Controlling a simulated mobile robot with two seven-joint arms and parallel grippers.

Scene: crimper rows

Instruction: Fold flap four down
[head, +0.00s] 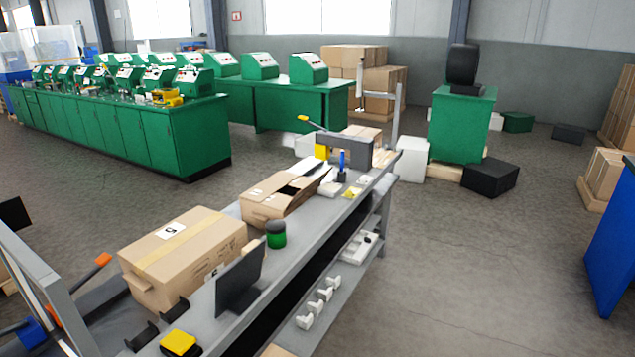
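An open cardboard box (268,207) sits on the grey workbench (300,238), with a dark gap showing in its top. Some of its flaps lie low or partly across the opening; which one is flap four I cannot tell. A larger cardboard box (193,262) stands nearer on the same bench. Its top is shut, with a tape strip along it and a white label. Neither of my grippers can be made out in the head view.
A green-and-black canister (276,236) and a dark upright panel (239,283) stand beside the boxes. A yellow-and-black item (180,343) lies at the near end. A grey device (345,150) stands at the far end. Open floor (480,270) lies to the right.

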